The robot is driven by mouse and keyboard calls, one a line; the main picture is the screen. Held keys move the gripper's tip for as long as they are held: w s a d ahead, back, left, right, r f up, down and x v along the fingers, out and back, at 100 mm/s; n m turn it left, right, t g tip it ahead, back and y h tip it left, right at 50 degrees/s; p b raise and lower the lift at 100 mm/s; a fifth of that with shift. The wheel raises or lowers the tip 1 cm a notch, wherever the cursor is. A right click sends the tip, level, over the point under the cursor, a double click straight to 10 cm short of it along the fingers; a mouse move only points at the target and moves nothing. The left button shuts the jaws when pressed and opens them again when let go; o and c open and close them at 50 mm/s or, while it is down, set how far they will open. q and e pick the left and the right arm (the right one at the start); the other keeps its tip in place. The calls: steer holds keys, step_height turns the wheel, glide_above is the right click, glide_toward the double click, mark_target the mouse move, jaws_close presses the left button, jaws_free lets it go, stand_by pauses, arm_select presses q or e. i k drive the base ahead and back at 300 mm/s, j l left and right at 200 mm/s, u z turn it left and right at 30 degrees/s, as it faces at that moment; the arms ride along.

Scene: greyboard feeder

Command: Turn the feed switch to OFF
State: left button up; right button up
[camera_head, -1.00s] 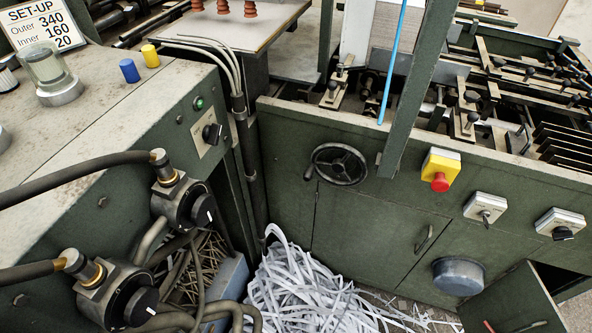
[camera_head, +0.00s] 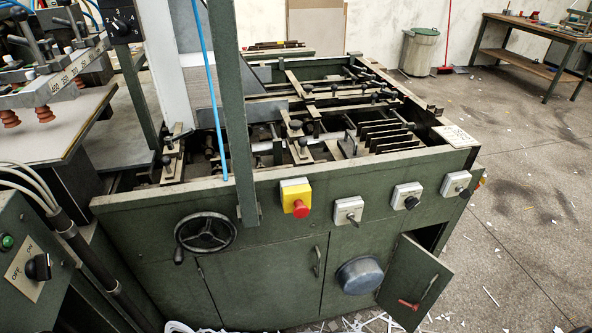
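Several rotary switches show, and I cannot tell by label which is the feed switch. On the left cabinet a black knob (camera_head: 38,267) sits on a plate marked OFF and ON. On the front of the green machine are a key-type switch (camera_head: 349,211), a black-knob switch (camera_head: 407,197) and another black-knob switch (camera_head: 457,185), each on a pale plate with lettering too small to read. Neither of my grippers is in view.
A red emergency button (camera_head: 301,208) on a yellow box and a black handwheel (camera_head: 205,235) stick out of the front. A cabinet door (camera_head: 413,283) hangs open at the lower right. Paper strips (camera_head: 375,322) lie on the floor. Open floor (camera_head: 530,220) is at the right.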

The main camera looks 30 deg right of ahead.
mark_target(411, 202)
steer(key=z, duration=1.7)
